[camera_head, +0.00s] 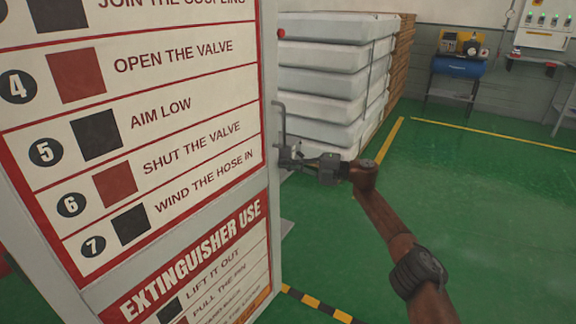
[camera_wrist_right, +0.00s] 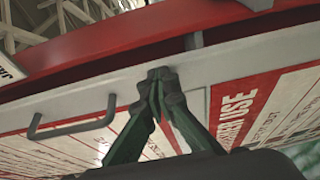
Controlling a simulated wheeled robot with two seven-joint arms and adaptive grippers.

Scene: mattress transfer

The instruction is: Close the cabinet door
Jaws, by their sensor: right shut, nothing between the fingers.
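The cabinet door (camera_head: 262,225) fills the left of the head view, its lettered face with red-bordered instruction panels turned towards me. A grey bar handle (camera_head: 281,125) is near its right edge. My right gripper (camera_head: 285,156) is shut and empty at that edge, just below the handle. In the right wrist view, the shut fingertips (camera_wrist_right: 165,76) overlap the door's pale edge (camera_wrist_right: 225,62), beside the handle (camera_wrist_right: 72,130) and not around it. I cannot tell whether they touch the door. A red frame (camera_wrist_right: 130,45) shows beyond the edge. My left gripper is out of view.
Stacked white mattresses (camera_head: 325,85) stand behind the door, with brown stacked material (camera_head: 403,55) beside them. A blue tank (camera_head: 457,68) is on a stand at the back wall. The green floor (camera_head: 480,200) to the right is clear. A black-and-yellow strip (camera_head: 318,304) lies at the bottom.

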